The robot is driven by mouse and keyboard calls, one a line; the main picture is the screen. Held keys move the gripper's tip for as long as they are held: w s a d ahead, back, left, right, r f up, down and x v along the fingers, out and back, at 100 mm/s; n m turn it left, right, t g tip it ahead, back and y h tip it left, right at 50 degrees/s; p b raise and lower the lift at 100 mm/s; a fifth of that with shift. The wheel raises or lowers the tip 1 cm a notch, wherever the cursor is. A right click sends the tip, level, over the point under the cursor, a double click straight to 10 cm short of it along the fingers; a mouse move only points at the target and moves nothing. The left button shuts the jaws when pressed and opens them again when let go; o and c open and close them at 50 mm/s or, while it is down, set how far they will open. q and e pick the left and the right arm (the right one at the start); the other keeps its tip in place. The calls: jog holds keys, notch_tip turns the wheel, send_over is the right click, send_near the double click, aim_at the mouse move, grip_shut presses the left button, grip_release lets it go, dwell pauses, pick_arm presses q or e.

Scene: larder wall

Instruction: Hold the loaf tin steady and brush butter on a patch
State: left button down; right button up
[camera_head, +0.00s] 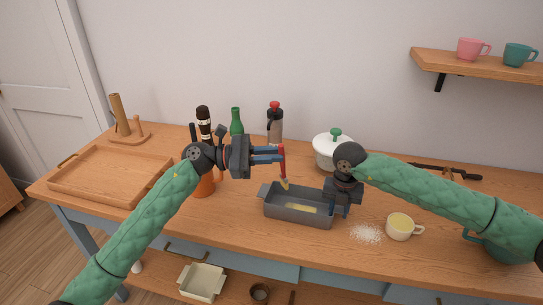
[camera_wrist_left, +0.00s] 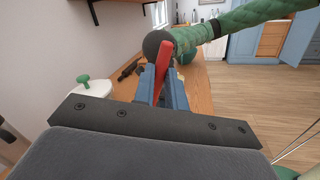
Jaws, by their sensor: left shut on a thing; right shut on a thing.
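The grey loaf tin (camera_head: 285,211) sits upright on the wooden worktop, with a yellow buttery patch (camera_head: 303,208) on its inside floor. My left gripper (camera_head: 280,154) is shut on the red-handled brush (camera_head: 283,166), above the tin's left back part. The brush hangs roughly upright, its pale bristles low at the tin's back rim; whether they touch the tin I cannot tell. In the left wrist view the red handle (camera_wrist_left: 165,68) stands between my blue fingers (camera_wrist_left: 161,92). My right gripper (camera_head: 343,206) is shut on the tin's right end, its fingertips partly hidden.
A cup of yellow liquid (camera_head: 401,227) and spilled white powder (camera_head: 366,233) lie right of the tin. A white lidded pot (camera_head: 328,151) and bottles (camera_head: 274,125) stand behind. A wooden tray (camera_head: 110,178) is at the left. The worktop's front edge is close to the tin.

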pick_arm(q)
jog(key=shift+d+f, duration=1.85)
jog(key=shift+f, duration=2.05)
jog(key=a+r, duration=0.3)
jog(key=r, duration=0.5)
jog(key=shift+a, duration=0.35)
pick_arm(e)
jog(key=o, duration=1.1)
jog(key=shift+o, duration=0.2)
